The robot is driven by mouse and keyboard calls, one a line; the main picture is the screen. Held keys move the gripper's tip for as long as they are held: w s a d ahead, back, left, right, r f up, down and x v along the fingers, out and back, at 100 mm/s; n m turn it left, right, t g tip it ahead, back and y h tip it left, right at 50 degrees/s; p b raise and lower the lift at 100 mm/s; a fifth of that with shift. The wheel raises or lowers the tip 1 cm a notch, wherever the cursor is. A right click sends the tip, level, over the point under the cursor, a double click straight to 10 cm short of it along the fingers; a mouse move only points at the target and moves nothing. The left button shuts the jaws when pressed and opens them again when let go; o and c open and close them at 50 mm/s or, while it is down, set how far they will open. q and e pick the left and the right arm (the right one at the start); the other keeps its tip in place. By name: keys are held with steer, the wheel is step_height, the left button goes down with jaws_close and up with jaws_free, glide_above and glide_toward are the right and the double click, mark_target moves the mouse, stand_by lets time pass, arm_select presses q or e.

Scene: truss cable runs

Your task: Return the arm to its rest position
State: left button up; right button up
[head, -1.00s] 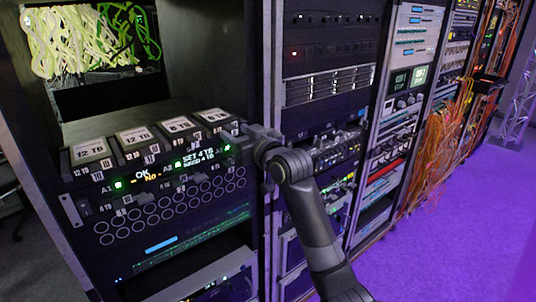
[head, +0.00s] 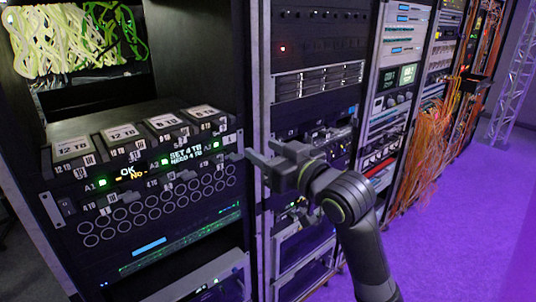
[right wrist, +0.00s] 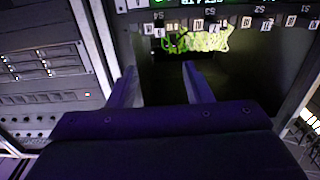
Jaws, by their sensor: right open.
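My right gripper (head: 258,152) is open in front of the post at the right of the drive unit. Its fingers point left, and I see nothing between them. In the right wrist view, both fingers of the right gripper (right wrist: 158,80) stand apart with dark empty space between them. My right arm comes in from the lower right and is bent at the wrist. The drive unit (head: 160,205) holds several drives with white TB labels along its top. Its small display (head: 187,156) reads "SET 4 TB". My left gripper is not in view.
Yellow-green cables (head: 60,42) hang in the rack above the drives. More racks with equipment (head: 318,82) run off to the right. Loose orange cables (head: 440,135) spill from one of them. The purple floor (head: 450,225) at the right is clear.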

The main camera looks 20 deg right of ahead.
steer(key=shift+f, duration=0.1)
stand_by(0.4)
